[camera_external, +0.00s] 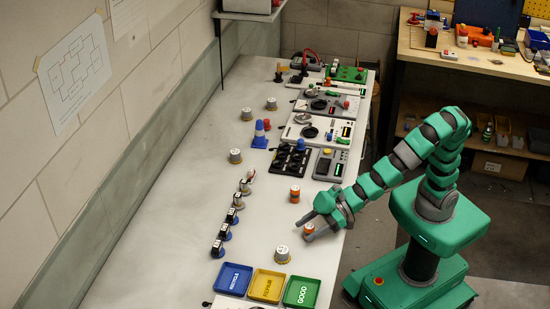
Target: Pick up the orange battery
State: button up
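Two small orange batteries with pale tops stand on the bench in the external view. One orange battery (309,229) is at my gripper (303,231), between or just beyond its fingers. The other orange battery (295,194) stands upright farther back, apart from my gripper. My gripper reaches in from the right, low over the bench, with its fingers spread apart. The near finger partly covers the battery's lower side, and I cannot tell whether either finger touches it.
A grey-and-gold cylinder (282,254) stands close in front of my gripper. Blue (232,278), yellow (266,286) and green (302,291) trays lie at the near end. Several dark-blue cells line the left. Testers (330,165) and a black holder (289,160) stand behind.

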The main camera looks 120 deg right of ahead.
jog(key=c, duration=1)
jog(key=shift+o, duration=0.2)
